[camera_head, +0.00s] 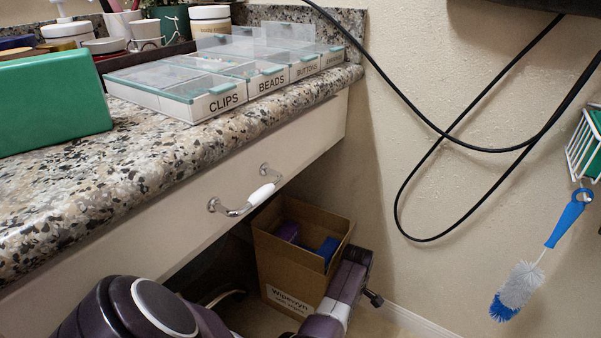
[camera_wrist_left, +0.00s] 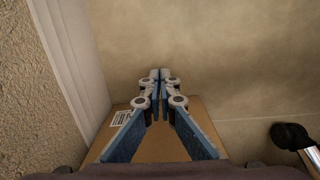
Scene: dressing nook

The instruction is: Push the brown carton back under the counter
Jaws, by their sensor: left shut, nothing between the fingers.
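The brown carton (camera_head: 283,268) stands open-topped on the floor below the counter's drawer front, with a printed label low on its near face. Its left part lies under the counter overhang in the head view and its right part shows beyond it. Purple and blue items sit inside. My left arm reaches in front of the carton's lower right; its fingers cannot be made out there. In the left wrist view, my left gripper (camera_wrist_left: 160,77) is shut and empty, its fingers in front of a brown carton face (camera_wrist_left: 158,145). Whether they touch it is unclear. My right gripper is not in view.
The granite counter (camera_head: 140,165) holds a lidded organizer (camera_head: 220,88) and a green box (camera_head: 52,100). A drawer handle (camera_head: 243,203) sticks out above the carton. Black cables (camera_head: 470,148) and a blue brush (camera_head: 540,262) hang at the wall. A black-tipped rod (camera_wrist_left: 292,137) shows at right.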

